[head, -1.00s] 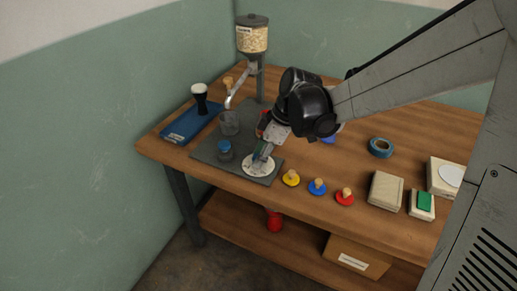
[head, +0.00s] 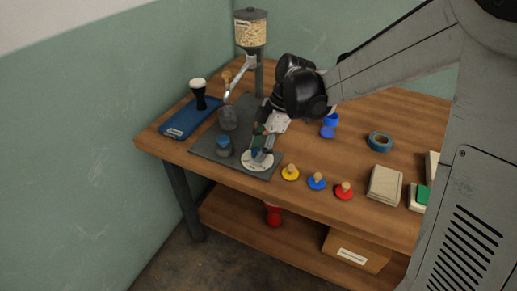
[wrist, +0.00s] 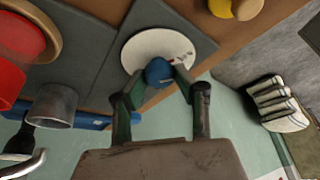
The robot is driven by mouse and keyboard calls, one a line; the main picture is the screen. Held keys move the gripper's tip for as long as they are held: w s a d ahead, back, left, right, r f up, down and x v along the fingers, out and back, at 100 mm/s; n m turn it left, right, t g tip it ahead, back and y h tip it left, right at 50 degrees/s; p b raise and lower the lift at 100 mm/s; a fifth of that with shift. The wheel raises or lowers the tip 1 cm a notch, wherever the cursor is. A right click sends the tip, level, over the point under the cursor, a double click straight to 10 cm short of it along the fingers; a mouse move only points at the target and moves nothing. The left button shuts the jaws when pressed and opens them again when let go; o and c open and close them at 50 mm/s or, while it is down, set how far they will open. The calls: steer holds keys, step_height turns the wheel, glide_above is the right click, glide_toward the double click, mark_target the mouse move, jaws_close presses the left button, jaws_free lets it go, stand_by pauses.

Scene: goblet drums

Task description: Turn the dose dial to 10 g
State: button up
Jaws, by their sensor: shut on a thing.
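The dose dial is a round white disc (head: 250,165) on the front right part of a grey mat (head: 203,151). In the wrist view, the disc (wrist: 140,48) shows a blue knob (wrist: 158,71) at its edge nearest my gripper, with small dark marks at its right. My gripper (head: 260,154) reaches down onto the dial from behind. In the wrist view, my gripper (wrist: 157,80) has its green-sided fingers closed on either side of the blue knob. The marks are too small to read, so the dial's setting cannot be told.
A hopper (head: 251,29) with a spout stands behind the mat, above a grey cup (head: 228,119). A blue-topped canister (head: 223,147) stands left of the dial. Yellow (head: 290,173), blue (head: 316,182) and red (head: 343,191) knobbed discs line the front edge at right.

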steer(key=o, duration=1.1)
steer(key=v, duration=1.2)
steer(key=shift+d, duration=0.1)
steer(key=s+d+r+m+t+h+p, duration=0.1)
steer(key=s+d+m+t, duration=0.3)
steer(key=s+m, duration=0.6)
steer(key=s+d+r+m+t+h+p, duration=0.2)
steer(key=s+d+m+t+h, duration=0.1)
steer(key=s+d+m, duration=0.4)
steer(key=s+m+t, duration=0.1)
steer(key=s+m, duration=0.2)
steer(key=m, duration=0.1)
steer(key=shift+s+d+p, duration=0.15)
steer(key=shift+s+p, duration=0.1)
steer(key=shift+p, duration=0.15)
